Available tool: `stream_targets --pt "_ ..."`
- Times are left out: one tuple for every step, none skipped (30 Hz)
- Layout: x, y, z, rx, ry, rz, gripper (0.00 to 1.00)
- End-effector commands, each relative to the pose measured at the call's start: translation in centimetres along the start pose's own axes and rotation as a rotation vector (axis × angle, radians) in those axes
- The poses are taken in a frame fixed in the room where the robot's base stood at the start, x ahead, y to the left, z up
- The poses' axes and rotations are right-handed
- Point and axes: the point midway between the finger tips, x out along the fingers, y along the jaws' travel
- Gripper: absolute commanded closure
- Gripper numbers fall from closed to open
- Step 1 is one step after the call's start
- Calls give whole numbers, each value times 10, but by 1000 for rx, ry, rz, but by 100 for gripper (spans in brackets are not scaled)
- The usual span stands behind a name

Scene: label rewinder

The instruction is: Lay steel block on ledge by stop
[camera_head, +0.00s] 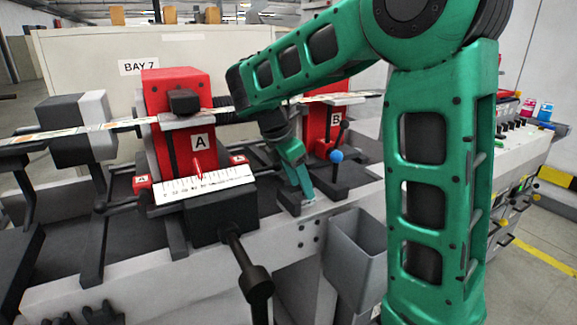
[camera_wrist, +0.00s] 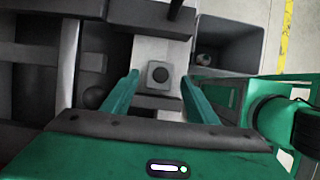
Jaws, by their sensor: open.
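My gripper (camera_head: 303,188) points down at the front edge of the machine bed, between station A and station B. In the wrist view, my gripper (camera_wrist: 160,88) has its two green fingers spread apart. A small grey square block with a dark top (camera_wrist: 158,76), apparently the steel block, lies between them, with a gap on each side. It rests on a light grey ledge (camera_wrist: 150,50). In the head view the block is hard to make out behind the fingers. A dark bar crosses the ledge's far end in the wrist view; I cannot tell whether it is the stop.
A grey open bin (camera_head: 357,255) hangs at the front edge, also right of the ledge in the wrist view (camera_wrist: 232,48). Red station A (camera_head: 178,95) with a white scale (camera_head: 205,185) stands left. Red station B (camera_head: 328,125) and a blue knob (camera_head: 336,156) are close behind my gripper.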

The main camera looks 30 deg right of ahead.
Motion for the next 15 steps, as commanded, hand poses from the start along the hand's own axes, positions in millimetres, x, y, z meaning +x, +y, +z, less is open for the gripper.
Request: stream_targets --pt "-12 2 -1 -1 0 5 46" --pt "-18 2 -1 0 -1 5 46" --pt "-26 2 -1 -1 0 6 46" --pt "-33 1 -2 -1 1 5 46" --pt "-39 2 -1 -1 0 5 46" --pt "-47 2 -2 -2 0 4 46" --pt "-53 2 -1 0 0 5 46" --pt "-58 2 -1 -1 0 4 46" --pt "-65 1 -2 -1 2 4 46" --pt "-68 2 -1 0 0 3 46" --pt "-72 2 -1 -1 -1 3 46" --pt "-76 2 -1 -1 -2 3 46" --pt "-79 2 -1 -2 -1 3 46" --pt "-82 1 -1 -1 -1 2 46" --pt "-84 1 -1 -2 0 2 46"
